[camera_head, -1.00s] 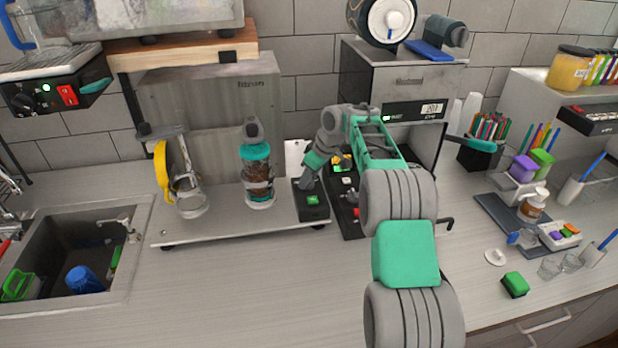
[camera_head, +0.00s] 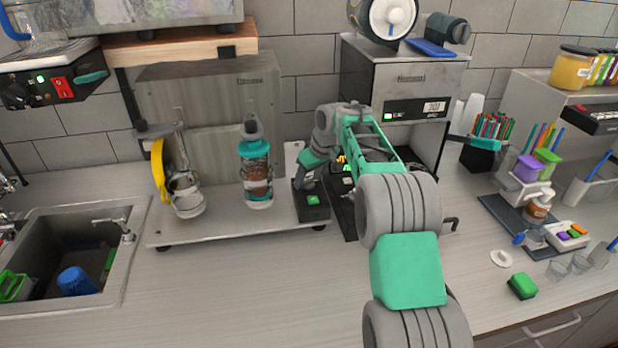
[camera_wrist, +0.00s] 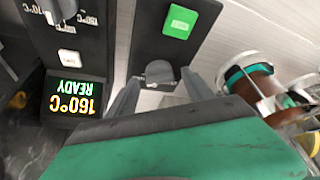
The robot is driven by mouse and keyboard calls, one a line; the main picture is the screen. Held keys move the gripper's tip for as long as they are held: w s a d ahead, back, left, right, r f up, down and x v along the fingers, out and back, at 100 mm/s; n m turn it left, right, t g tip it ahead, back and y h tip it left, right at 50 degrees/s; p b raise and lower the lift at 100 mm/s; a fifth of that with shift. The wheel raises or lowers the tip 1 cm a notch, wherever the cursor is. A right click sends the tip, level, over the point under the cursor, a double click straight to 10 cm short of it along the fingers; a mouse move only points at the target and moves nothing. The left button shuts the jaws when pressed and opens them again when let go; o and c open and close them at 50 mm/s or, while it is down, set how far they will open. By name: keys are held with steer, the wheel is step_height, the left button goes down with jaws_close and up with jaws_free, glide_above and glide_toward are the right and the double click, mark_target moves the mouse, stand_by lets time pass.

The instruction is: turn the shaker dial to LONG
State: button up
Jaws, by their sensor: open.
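The shaker's dark control box (camera_head: 312,213) sits at the right end of the shaker platform, with a green button on its front. In the wrist view the control box (camera_wrist: 187,42) carries the grey dial (camera_wrist: 160,72) below the green button (camera_wrist: 180,22). My gripper (camera_wrist: 160,88) is open, with one finger on each side of the dial. I cannot tell whether the fingers touch it. In the head view my gripper (camera_head: 303,181) is at the back of the box and hides the dial. The dial's setting and any LONG mark are not readable.
A teal-and-brown shaker cup (camera_head: 257,178) stands on the platform left of the box. The sealer's panel, with a display (camera_wrist: 75,95) reading 160°C READY, is close beside my gripper. The counter in front (camera_head: 240,285) is clear.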

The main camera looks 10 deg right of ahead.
mark_target(316, 191)
steer(key=v, duration=0.7)
steer(key=shift+r+b, duration=0.35)
steer(key=shift+s+d, duration=0.1)
steer(key=s+a+r+m+h, duration=0.1)
steer(key=s+a+r+m, duration=0.1)
steer(key=s, duration=0.7)
steer(key=s+a+r+m, duration=0.1)
steer(key=s+a+r, duration=0.15)
steer(key=s, duration=0.75)
steer(key=s+d+f+m, duration=0.1)
steer(key=s+f, duration=0.3)
steer(key=s, duration=0.4)
steer(key=s+d+f+m+h, duration=0.1)
steer(key=s+f, duration=0.3)
steer(key=s, duration=0.4)
steer(key=shift+s+d+m+t, duration=0.2)
steer(key=shift+d+m+t, duration=0.1)
steer(key=shift+d+m, duration=0.15)
